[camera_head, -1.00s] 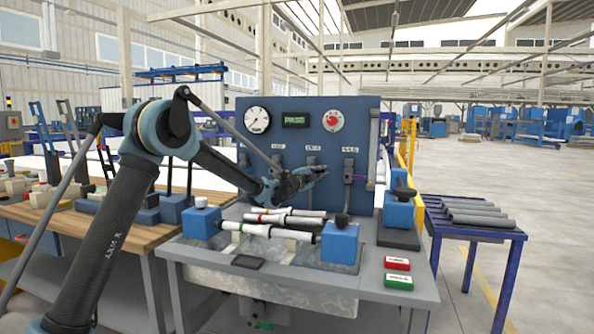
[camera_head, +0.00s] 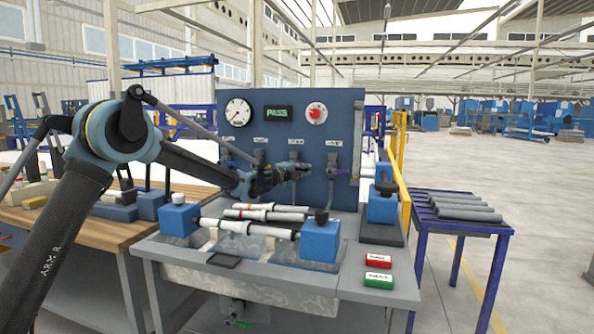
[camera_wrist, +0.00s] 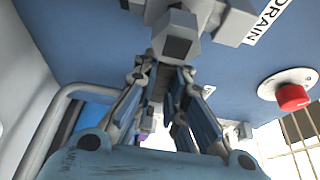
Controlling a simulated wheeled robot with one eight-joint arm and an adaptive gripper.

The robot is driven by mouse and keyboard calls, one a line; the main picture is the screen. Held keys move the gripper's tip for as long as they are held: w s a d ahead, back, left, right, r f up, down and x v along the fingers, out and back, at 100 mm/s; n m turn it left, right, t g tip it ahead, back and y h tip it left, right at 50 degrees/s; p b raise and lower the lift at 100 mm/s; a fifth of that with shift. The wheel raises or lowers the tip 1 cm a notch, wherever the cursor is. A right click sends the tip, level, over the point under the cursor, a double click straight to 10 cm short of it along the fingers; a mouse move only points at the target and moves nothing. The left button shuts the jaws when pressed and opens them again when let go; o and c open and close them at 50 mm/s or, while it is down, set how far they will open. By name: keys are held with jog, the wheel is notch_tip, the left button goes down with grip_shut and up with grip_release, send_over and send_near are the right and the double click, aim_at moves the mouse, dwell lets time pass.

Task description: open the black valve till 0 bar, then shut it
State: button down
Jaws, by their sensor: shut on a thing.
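The blue test panel (camera_head: 270,188) carries a row of valves with small white labels. My gripper (camera_head: 303,166) is at the middle valve (camera_head: 294,158), partly covering it. In the wrist view, my gripper's fingers (camera_wrist: 160,75) are closed around a dark handle (camera_wrist: 157,88) below a grey valve body (camera_wrist: 178,25). A label reading DRAIN (camera_wrist: 270,15) is beside this valve. The fingers hide much of the handle, so its exact angle is unclear. The round pressure gauge (camera_head: 238,112) is at the panel's upper left; its reading is too small to tell.
A green-lit display (camera_head: 278,113) reads PASS, with a red knob (camera_head: 316,112) beside it. White pipes (camera_head: 245,227) lie between blue blocks (camera_head: 320,240) on the bench below. Grey pipes (camera_head: 460,205) lie on a side table.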

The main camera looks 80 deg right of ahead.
jog(key=shift+a, duration=0.1)
jog(key=c, duration=1.6)
grip_release()
jog(key=v, duration=1.2)
jog(key=shift+w, duration=0.1)
